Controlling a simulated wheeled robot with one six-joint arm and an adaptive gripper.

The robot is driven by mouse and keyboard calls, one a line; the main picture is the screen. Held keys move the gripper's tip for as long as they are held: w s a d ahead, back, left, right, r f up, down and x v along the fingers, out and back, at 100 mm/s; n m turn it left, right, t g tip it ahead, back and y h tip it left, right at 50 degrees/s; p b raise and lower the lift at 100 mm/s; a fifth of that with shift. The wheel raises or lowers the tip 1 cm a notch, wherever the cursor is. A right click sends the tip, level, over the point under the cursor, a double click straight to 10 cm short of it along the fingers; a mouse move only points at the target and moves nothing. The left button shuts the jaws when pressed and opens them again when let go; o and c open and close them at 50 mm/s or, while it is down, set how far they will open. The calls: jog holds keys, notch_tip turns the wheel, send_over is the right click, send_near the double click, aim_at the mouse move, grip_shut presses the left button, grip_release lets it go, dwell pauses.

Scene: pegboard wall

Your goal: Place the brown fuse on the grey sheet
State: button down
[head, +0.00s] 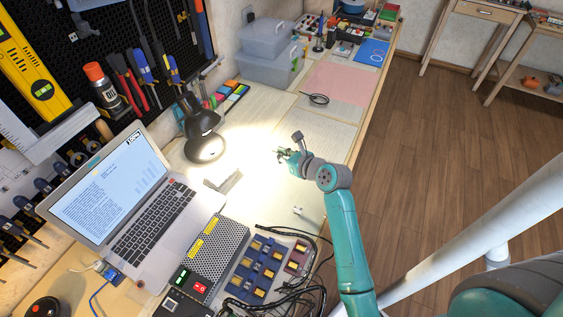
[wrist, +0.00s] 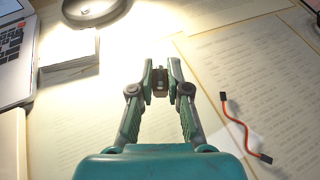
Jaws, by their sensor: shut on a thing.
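My gripper (wrist: 160,72) is shut on the brown fuse (wrist: 160,88), which shows between the fingertips in the wrist view. The fuse is above the papers on the bench; its gap to them is hard to judge. In the head view my gripper (head: 281,153) is over the brightly lit middle of the bench, and the fuse is too small to make out. I cannot clearly pick out a grey sheet; pale printed papers (wrist: 262,75) lie under and around the gripper, and a pink sheet (head: 345,82) lies farther back.
A lamp (head: 203,135) and a laptop (head: 125,200) stand on the left. A red wire with black ends (wrist: 237,122) lies right of the gripper. A perforated metal box (head: 215,245), blue fuse holders (head: 258,268) and black cables (head: 290,290) are in front. Grey bins (head: 268,62) stand behind.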

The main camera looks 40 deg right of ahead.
aim_at(280, 168)
jog(key=shift+a+f, duration=0.1)
jog(key=shift+f, duration=1.85)
jog(key=shift+f, duration=0.15)
jog(key=c, duration=1.1)
grip_release()
jog(key=shift+c, duration=0.2)
jog(key=shift+s+r, duration=0.1)
jog(key=shift+r, duration=0.15)
jog(key=v, duration=1.1)
jog(key=shift+s+r, duration=0.1)
jog(key=shift+s, duration=0.3)
